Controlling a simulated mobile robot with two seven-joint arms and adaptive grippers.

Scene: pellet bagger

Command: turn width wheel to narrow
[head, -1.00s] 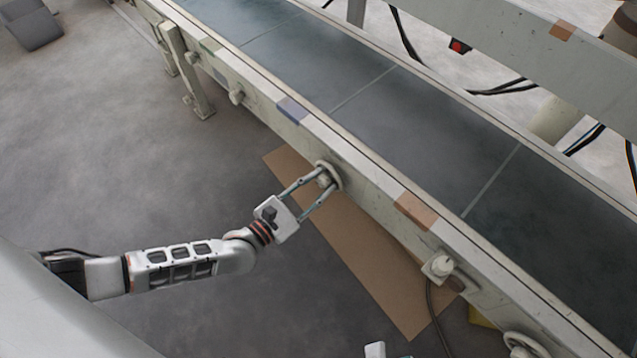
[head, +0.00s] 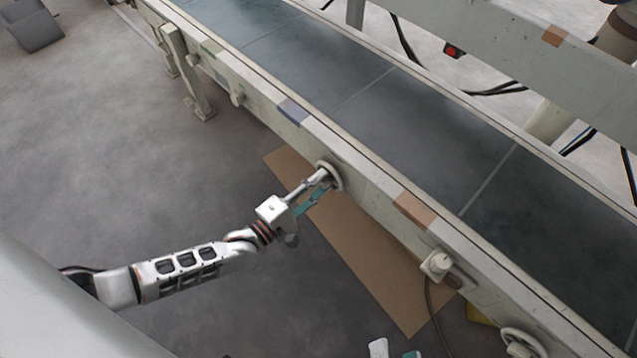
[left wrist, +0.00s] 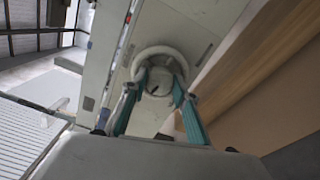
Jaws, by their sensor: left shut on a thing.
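A pale round handwheel (head: 338,174) is mounted on the near side rail of the conveyor, at the middle of the head view. My left gripper (head: 322,178) reaches it from the lower left and is shut on it, its fingertips at the wheel's middle. In the left wrist view the wheel (left wrist: 161,50) shows its rim, with the teal fingers of my left gripper (left wrist: 160,82) on either side of the hub. My right gripper (head: 394,350) shows only as a small white and teal part at the bottom edge; its jaws are mostly cut off.
The conveyor belt (head: 360,100) runs diagonally behind the rail. A brown board (head: 370,265) lies on the floor below.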

